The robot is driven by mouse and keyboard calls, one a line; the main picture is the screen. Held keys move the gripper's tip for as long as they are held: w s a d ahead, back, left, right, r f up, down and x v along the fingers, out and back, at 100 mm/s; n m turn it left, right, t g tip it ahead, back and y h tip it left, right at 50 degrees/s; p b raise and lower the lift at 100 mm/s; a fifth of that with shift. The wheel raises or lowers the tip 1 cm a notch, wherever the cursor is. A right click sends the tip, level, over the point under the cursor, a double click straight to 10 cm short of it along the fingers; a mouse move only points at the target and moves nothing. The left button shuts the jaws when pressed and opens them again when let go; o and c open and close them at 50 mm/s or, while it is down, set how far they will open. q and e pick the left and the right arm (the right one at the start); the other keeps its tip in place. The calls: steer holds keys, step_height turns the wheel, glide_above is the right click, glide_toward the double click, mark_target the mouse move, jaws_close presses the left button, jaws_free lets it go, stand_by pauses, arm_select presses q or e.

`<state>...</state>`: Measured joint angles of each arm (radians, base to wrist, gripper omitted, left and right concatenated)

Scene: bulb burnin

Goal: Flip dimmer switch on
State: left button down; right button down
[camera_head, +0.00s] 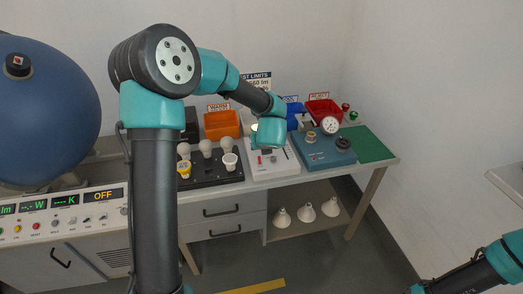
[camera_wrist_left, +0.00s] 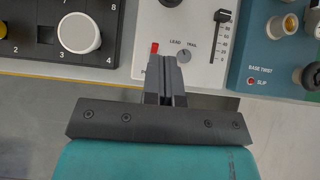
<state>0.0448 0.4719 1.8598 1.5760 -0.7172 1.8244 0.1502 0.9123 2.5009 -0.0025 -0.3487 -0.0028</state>
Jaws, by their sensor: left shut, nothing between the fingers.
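My left gripper (camera_wrist_left: 165,58) is shut and empty. In the left wrist view its fingertips lie over the panel's front edge, just below and right of the red switch. They hide part of the label there. I cannot tell whether they touch the panel. In the head view my left wrist covers part of the panel. Only part of my right arm shows at the lower right.
Orange (camera_head: 221,124), blue and red bins stand behind. A green mat (camera_head: 367,144) lies clear at right.

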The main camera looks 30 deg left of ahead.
arm_select(q)
steer(key=r, duration=0.2)
steer(key=shift+s+d+r, duration=0.25)
steer(key=shift+r, duration=0.05)
steer(key=m+h, duration=0.2)
steer(key=m, duration=1)
glide_toward(261, 169)
step_height(261, 169, down, 3)
steer(key=w, duration=0.1)
steer(key=s+d+f+m+h, duration=0.2)
steer(key=s+f+m, duration=0.2)
steer(key=f+m, duration=0.5)
steer(key=s+d+f+m+g+h, duration=0.2)
steer(key=s+d+f+m+g, duration=0.1)
steer(key=s+m, duration=0.5)
steer(key=s+d+f+m+g+h, duration=0.2)
steer(key=s+d+f+m, duration=0.3)
steer(key=m, duration=0.8)
steer(key=s+f+h, duration=0.1)
steer(key=s+f, duration=0.2)
steer(key=s, duration=0.1)
steer(key=shift+s+d+m+g+h, duration=0.25)
steer(key=shift+m+g+h, duration=0.05)
steer(key=shift+g, duration=0.1)
